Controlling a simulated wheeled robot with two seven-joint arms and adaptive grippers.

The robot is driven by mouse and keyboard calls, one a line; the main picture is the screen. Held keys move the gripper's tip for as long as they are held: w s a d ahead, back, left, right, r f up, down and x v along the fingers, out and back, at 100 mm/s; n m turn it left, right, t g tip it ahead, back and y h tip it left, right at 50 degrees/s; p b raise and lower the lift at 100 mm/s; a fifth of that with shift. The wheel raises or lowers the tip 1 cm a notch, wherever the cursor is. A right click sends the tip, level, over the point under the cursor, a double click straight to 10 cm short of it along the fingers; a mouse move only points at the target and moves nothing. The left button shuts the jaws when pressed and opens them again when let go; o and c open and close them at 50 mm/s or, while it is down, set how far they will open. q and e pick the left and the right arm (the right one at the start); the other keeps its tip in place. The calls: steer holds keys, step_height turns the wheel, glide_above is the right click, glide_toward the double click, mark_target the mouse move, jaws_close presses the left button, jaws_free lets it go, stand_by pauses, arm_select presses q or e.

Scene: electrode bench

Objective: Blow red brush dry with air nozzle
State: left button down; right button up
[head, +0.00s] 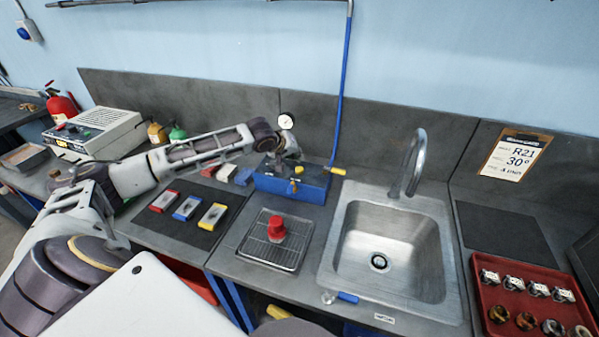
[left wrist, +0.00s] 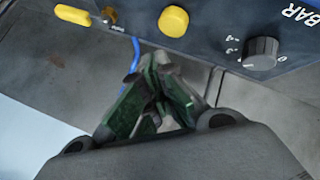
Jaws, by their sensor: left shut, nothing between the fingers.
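A short red piece (head: 277,228), which may be the red brush, sits on a wire rack over a tray (head: 290,262) left of the sink. I see no bristles. A blue regulator box (head: 312,187) with a round gauge stands at the back. A blue hose (head: 344,90) comes down beside it to a yellow-ended part (head: 338,171), perhaps the air nozzle. My left gripper (head: 292,158) is at the box. In the left wrist view its fingers (left wrist: 156,72) are shut and empty, just off the panel with a yellow knob (left wrist: 173,21) and a dark dial (left wrist: 262,53).
A steel sink (head: 430,292) with a tall tap (head: 408,165) lies to the right. A blue-handled tool (head: 347,297) lies at its front left. Red, blue and yellow blocks lie on a dark mat (head: 170,226). A red tray (head: 480,284) of small parts is at far right.

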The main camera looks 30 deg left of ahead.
mark_target(297, 168)
arm_select(q)
steer(key=shift+f, duration=0.85)
steer(key=shift+f, duration=0.4)
stand_by(0.9)
steer(key=shift+f, duration=0.7)
stand_by(1.7)
steer(key=shift+r, duration=0.1)
steer(key=shift+r+p, duration=1)
steer(key=shift+p, duration=0.15)
steer(key=shift+r+p, duration=1.35)
steer(key=shift+p, duration=0.05)
steer(key=shift+r, duration=1.15)
